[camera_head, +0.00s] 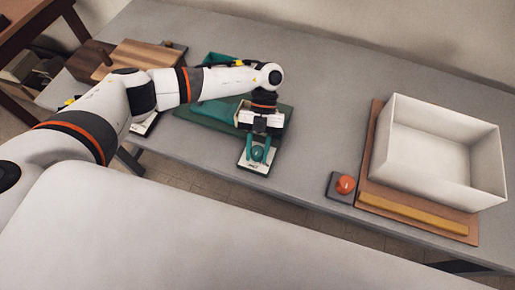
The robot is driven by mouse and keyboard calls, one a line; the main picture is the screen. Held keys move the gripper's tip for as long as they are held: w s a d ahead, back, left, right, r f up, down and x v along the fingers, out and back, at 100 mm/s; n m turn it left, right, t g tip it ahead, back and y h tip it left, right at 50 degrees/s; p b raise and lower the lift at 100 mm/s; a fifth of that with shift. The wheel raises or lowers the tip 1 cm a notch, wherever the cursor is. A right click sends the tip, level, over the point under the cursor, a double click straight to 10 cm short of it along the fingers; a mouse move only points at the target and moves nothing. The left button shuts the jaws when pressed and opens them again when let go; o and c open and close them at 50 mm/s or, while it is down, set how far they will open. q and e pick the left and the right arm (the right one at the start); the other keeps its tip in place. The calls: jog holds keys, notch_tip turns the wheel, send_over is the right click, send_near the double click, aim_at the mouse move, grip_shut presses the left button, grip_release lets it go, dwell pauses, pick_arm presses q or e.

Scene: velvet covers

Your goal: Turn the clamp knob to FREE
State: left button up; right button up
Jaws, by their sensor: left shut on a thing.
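The clamp knob (257,153) is green and sits on a small white plate (259,169) at the front edge of the grey table. Dark marks on the plate are too small to read, so I cannot tell which setting the knob points at. My left gripper (258,149) reaches down from above and is shut on the knob, with its fingers at the knob's sides. The gripper hides part of the knob's back. My right gripper is not in view.
Wooden blocks (140,56) stand at the left, near another white plate (146,124). A red button (345,185) and a white open box (432,150) are at the right. The table between is clear.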

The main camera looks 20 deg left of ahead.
pick_arm(q)
jog(key=o, duration=1)
jog(key=shift+b+v, duration=1.7)
jog(key=shift+v, duration=4.4)
jog(key=shift+s+f, duration=0.1)
jog(key=shift+s, duration=0.1)
